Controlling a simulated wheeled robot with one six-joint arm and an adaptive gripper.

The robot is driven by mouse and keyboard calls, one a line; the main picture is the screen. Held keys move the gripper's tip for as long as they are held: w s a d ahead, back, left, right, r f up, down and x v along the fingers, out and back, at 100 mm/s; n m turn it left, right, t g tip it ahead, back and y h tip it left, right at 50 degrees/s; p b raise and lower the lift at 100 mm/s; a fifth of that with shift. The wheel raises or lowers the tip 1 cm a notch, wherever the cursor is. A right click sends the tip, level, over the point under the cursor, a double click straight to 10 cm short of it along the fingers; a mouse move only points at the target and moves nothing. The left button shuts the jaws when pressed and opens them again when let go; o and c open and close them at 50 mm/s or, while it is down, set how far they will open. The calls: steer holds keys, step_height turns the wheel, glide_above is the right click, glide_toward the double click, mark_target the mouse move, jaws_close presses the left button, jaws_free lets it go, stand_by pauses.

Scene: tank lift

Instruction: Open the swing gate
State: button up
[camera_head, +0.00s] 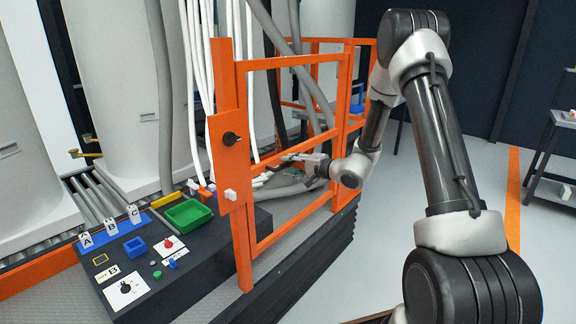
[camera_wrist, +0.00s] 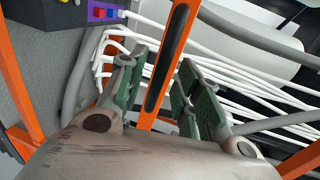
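The swing gate (camera_head: 242,230) is an orange frame at the edge of a raised grey platform, standing in line with the railing, and looks shut. My gripper (camera_head: 288,159) is at the gate's middle rail, reaching in from the right. In the wrist view an orange bar (camera_wrist: 181,22) with a black strip runs between the green-padded fingers of my gripper (camera_wrist: 163,88). The fingers are open, one on each side, with gaps visible. Contact deeper in is hidden.
White hoses (camera_head: 196,100) and grey pipes hang behind the gate. The floor (camera_head: 385,235) at the right is clear. A dark shelf (camera_head: 552,150) stands at the far right.

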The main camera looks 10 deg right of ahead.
steer(key=shift+x, duration=0.9)
jaws_close()
